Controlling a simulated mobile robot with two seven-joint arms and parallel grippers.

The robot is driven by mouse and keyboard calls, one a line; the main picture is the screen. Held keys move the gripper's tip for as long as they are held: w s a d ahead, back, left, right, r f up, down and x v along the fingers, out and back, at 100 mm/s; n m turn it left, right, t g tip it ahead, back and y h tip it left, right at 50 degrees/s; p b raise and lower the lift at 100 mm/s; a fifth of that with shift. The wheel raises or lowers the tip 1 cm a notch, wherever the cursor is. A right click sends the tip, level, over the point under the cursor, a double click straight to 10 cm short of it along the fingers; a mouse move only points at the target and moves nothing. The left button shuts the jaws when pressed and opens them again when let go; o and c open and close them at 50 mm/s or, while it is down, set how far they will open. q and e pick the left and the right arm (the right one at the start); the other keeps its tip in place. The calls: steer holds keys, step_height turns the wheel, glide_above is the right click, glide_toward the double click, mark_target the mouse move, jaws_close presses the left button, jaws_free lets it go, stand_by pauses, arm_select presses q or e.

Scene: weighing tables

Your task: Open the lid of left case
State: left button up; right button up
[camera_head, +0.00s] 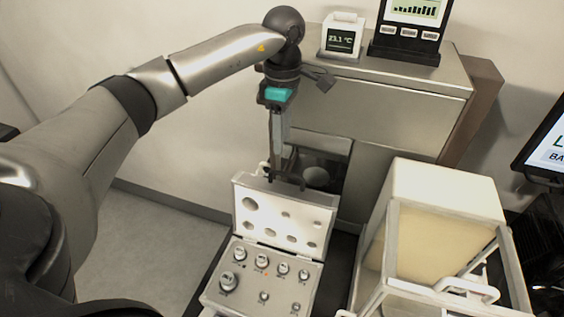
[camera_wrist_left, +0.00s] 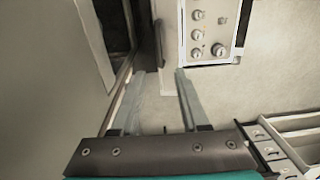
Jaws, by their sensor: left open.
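The left case (camera_head: 212,294) is a light grey box on a dark-topped table, and its lid (camera_head: 281,232) stands raised at the back. The lid's inner face has several round recesses and faces the head camera. Several metal weights with knobs sit in the base, which also shows in the left wrist view (camera_wrist_left: 224,22). My left gripper (camera_head: 287,183) points down at the lid's top edge, open. In the left wrist view the two fingertips (camera_wrist_left: 160,74) are apart, with the pale lid edge (camera_wrist_left: 169,45) near them. Contact cannot be told.
A white balance enclosure (camera_head: 444,184) with a front handle stands right of the case. Behind is a grey cabinet (camera_head: 395,110) carrying a temperature display (camera_head: 343,36) and a dark panel display (camera_head: 409,33). A monitor (camera_head: 548,150) is at the right edge. Bare floor lies left.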

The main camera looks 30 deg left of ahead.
arm_select(q)
step_height(320, 180, down, 8)
steer(key=shift+s+r+p, duration=0.1)
steer(key=shift+r+p, duration=0.05)
steer(key=shift+p, duration=0.35)
steer(key=shift+f, duration=0.5)
arm_select(e)
steer(key=shift+w+r, duration=0.65)
steer(key=shift+w, duration=0.2)
arm_select(q)
jaws_close()
arm_select(e)
steer(key=shift+s, duration=0.1)
